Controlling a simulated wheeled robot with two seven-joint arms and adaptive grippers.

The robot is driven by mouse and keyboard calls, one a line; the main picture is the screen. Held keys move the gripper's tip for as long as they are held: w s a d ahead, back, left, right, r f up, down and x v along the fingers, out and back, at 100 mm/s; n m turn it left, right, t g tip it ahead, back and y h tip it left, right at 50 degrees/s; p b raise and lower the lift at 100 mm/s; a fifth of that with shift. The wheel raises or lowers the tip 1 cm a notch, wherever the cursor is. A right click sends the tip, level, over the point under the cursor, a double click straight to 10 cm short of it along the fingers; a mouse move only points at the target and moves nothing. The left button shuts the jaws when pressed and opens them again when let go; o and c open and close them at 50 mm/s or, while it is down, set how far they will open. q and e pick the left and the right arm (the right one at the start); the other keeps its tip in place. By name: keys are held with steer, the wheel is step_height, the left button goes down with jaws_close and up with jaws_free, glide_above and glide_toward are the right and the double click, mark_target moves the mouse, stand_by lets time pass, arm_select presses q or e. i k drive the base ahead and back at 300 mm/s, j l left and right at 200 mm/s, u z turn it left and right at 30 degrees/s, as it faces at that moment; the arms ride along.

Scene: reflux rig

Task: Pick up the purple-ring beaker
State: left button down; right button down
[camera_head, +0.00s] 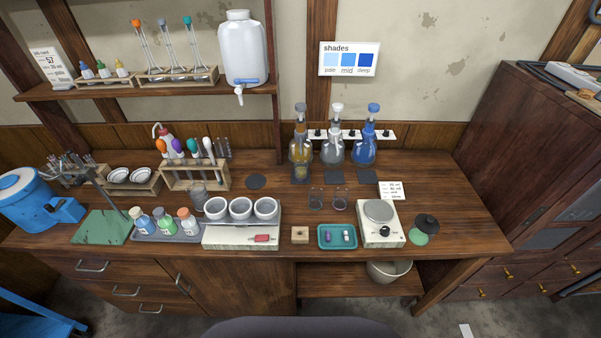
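Two small clear glass beakers stand side by side near the middle of the bench, the left one (316,199) and the right one (340,201). Another glass vessel (198,196) stands further left, behind the white block with three cups. The ring colours on these vessels are too small to make out, so I cannot tell which one has the purple ring. Neither of my grippers is in view.
A white three-cup block (240,236), a teal tray (323,244) and a white scale (382,236) line the bench front. Several flasks (333,150) stand behind the beakers. A tube rack (205,183) is left. Bare wood (285,205) lies left of the beakers.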

mark_target(301, 170)
steer(key=k+z, duration=0.1)
steer(key=z, duration=0.25)
steer(key=k+l+z, duration=0.15)
steer(key=z, duration=0.2)
steer(key=k+l+z, duration=0.1)
steer(key=z, duration=0.25)
